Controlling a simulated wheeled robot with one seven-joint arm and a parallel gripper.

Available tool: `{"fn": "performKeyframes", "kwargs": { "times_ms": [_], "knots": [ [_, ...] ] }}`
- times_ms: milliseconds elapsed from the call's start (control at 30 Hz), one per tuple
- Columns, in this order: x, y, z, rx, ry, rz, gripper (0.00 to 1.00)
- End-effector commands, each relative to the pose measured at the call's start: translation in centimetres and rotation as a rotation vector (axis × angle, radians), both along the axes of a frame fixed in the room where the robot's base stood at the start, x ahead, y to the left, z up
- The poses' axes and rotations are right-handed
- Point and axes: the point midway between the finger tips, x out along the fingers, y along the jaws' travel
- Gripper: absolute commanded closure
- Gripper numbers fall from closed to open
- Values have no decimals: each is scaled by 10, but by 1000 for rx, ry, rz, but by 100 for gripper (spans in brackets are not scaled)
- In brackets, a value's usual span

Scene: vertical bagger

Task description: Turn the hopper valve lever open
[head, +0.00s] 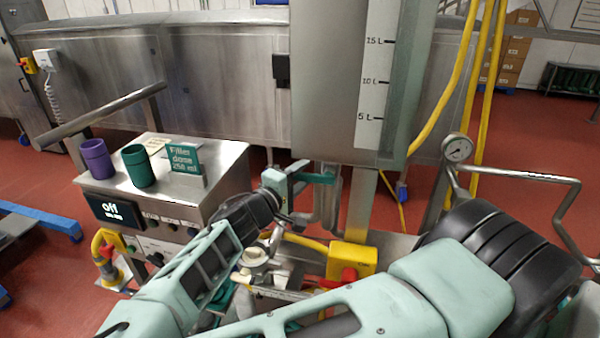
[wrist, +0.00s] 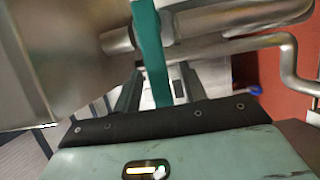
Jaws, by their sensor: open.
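The hopper valve lever is a flat teal-green bar (wrist: 149,45). In the wrist view it runs down from the top edge and passes between the two dark fingers of my gripper (wrist: 158,80). The fingers are apart, with a gap visible beside the lever; contact cannot be told. In the head view the lever (head: 322,178) sticks out just below the hopper (head: 335,100), roughly level. My gripper (head: 303,175) reaches it from the left. The hopper is a tall grey box with a litre scale. The valve body behind the lever is mostly hidden.
A control box (head: 215,165) with an Off display carries a purple cup (head: 97,158), a green cup (head: 138,166) and a filler dose sign (head: 184,158). Yellow hoses (head: 455,80) and a pressure gauge (head: 457,148) stand right. A yellow box with a red knob (head: 350,260) sits below.

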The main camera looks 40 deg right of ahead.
Motion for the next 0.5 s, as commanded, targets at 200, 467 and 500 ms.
{"fn": "performKeyframes", "kwargs": {
  "times_ms": [200, 467, 500],
  "knots": [
    [0, -1, 0, 0, 0, 0, 58],
    [0, -1, 0, 0, 0, 0, 100],
    [0, -1, 0, 0, 0, 0, 100]
  ]
}}
